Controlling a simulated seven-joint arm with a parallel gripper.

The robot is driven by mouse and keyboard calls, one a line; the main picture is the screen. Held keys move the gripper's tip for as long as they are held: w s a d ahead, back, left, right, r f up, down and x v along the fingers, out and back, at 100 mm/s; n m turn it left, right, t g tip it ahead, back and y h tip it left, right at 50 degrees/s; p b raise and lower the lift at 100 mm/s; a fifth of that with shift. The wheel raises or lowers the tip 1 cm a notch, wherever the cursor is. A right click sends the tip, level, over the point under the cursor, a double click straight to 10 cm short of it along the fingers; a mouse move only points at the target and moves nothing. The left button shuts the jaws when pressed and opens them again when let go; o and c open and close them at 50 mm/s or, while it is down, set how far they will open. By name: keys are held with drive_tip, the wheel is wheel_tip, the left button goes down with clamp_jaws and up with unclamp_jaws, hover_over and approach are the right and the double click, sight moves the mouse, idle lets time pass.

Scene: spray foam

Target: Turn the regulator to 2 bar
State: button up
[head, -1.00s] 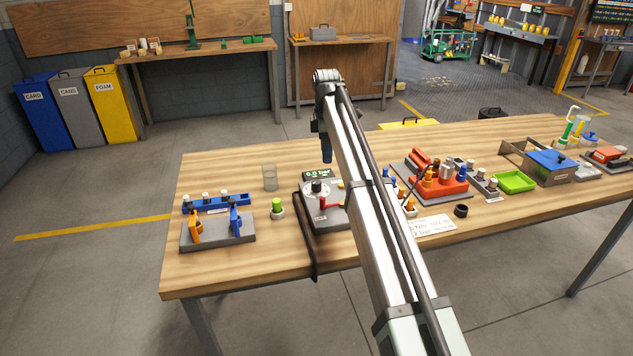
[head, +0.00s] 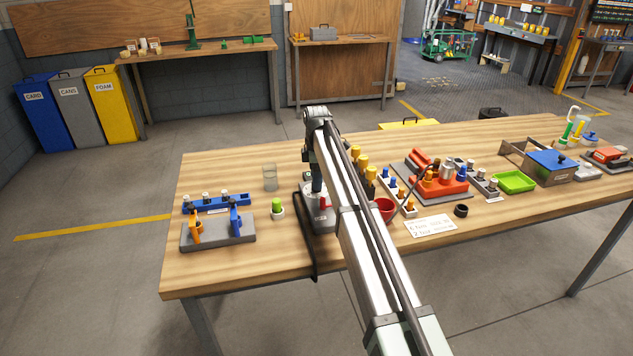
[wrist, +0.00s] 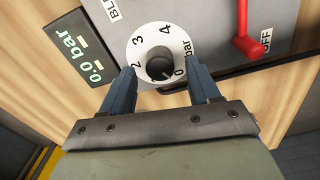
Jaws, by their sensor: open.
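The regulator's black knob (wrist: 159,68) sits at the middle of a white dial (wrist: 146,44) numbered 0 to 4. A light mark on the knob appears to face the 0 side. The green display (wrist: 83,58) reads 0.0 bar. My gripper (wrist: 160,76) is open, with one blue-grey finger on each side of the knob; I cannot tell whether they touch it.
A red lever (wrist: 248,42) stands on the panel near the OFF label. A green-topped item (head: 277,208) and a clamp fixture (head: 217,236) are to the left.

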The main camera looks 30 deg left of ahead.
drive_tip(key=shift+f, duration=1)
drive_tip(key=shift+c, duration=0.2)
drive_tip(key=c, duration=1)
